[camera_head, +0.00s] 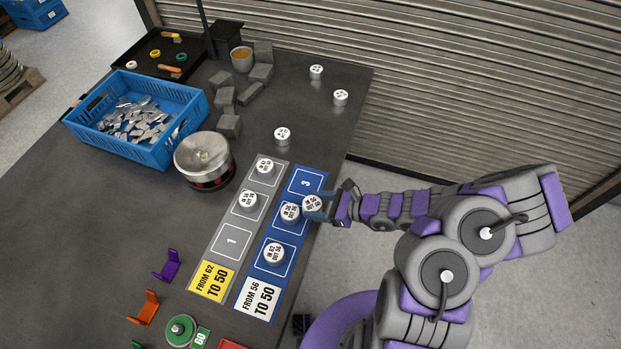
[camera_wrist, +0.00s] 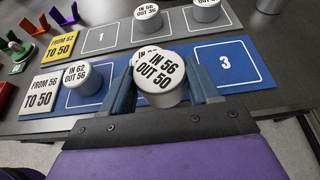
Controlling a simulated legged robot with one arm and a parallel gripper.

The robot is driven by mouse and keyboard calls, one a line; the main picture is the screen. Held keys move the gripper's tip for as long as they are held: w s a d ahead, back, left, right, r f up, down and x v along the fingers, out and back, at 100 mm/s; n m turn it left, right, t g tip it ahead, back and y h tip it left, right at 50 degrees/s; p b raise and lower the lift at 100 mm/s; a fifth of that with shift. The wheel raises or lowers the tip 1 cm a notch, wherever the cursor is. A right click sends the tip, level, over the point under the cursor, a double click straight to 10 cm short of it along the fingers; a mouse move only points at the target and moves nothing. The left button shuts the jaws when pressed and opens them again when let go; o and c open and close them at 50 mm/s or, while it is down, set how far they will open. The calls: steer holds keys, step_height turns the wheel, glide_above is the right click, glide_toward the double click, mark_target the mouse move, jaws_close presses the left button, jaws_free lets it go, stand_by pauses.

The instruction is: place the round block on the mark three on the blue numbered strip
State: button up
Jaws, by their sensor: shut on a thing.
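My gripper (camera_head: 318,207) is shut on a white round block (camera_head: 312,203) at the right edge of the blue numbered strip (camera_head: 276,267). In the wrist view my gripper (camera_wrist: 162,88) has a finger on each side of this block (camera_wrist: 160,74), whose top reads IN 56 OUT 50. Mark three (camera_head: 305,182) is bare, and it also shows bare in the wrist view (camera_wrist: 226,63), right of the held block. Another round block (camera_head: 290,212) stands on the middle mark, close beside the held one and partly hidden in the wrist view. A third (camera_head: 273,254) stands on the nearest mark.
A grey strip (camera_head: 232,241) lies alongside with two round blocks on it. Several white round blocks (camera_head: 282,136) stand farther back. A metal pot (camera_head: 203,158) and a blue crate (camera_head: 138,116) are left. The table's right edge is close to the blue strip.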

steer(key=b, duration=0.2)
glide_above(310, 185)
steer(key=shift+s+d+f, duration=0.25)
steer(key=shift+f, duration=0.3)
steer(key=shift+w+a+f, duration=0.1)
steer(key=shift+w+a, duration=0.2)
steer(key=shift+w, duration=0.1)
step_height(310, 185, down, 3)
steer(key=shift+f+b, duration=0.2)
steer(key=shift+b, duration=0.65)
steer(key=shift+r, duration=0.1)
steer(key=o, duration=1.2)
steer(key=shift+d, duration=0.1)
